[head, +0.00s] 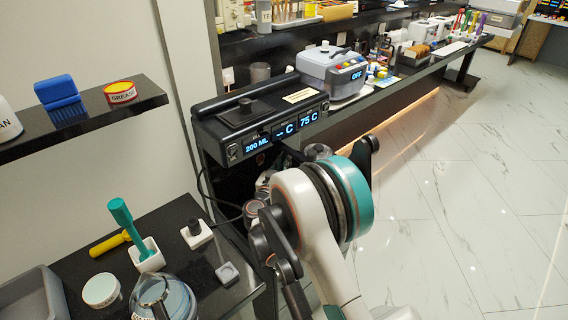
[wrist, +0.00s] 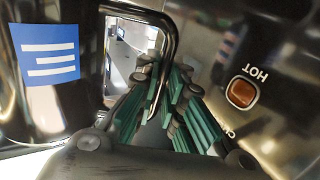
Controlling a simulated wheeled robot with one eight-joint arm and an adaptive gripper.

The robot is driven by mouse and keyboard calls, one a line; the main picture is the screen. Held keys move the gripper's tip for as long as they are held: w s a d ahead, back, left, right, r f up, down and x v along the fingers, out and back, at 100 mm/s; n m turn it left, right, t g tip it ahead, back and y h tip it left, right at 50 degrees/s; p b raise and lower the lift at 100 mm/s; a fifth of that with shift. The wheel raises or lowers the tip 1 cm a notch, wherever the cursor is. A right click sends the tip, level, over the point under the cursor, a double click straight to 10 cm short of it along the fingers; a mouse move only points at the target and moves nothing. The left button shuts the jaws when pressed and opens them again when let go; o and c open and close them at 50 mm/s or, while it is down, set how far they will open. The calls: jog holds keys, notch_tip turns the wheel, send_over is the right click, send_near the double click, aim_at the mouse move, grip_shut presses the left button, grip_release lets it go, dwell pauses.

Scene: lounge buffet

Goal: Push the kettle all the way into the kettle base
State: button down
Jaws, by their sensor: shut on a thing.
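The kettle (wrist: 25,100) fills the left of the wrist view as a glossy dark body with a blue label bearing white bars. Its dark bar handle (wrist: 172,42) loops out to the right. My gripper (wrist: 165,88) is shut on the handle, its green finger pads on either side of the bar. In the head view my arm hides the gripper and most of the kettle's area. The kettle base seems to be the black machine (head: 255,112) with lit displays; a dark panel with an orange button (wrist: 242,93) and HOT lettering shows in the wrist view. How far in the kettle sits is hidden.
A grey cooker (head: 330,72) stands behind the machine on the long dark counter. A dark shelf (head: 90,122) juts out at left. Below it, a lower counter holds a glass vessel (head: 165,298) and small tools. The marble floor (head: 470,210) at right is clear.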

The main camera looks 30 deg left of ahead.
jog(key=shift+f, duration=0.7)
jog(key=c, duration=1.6)
grip_release()
jog(key=shift+c, duration=0.2)
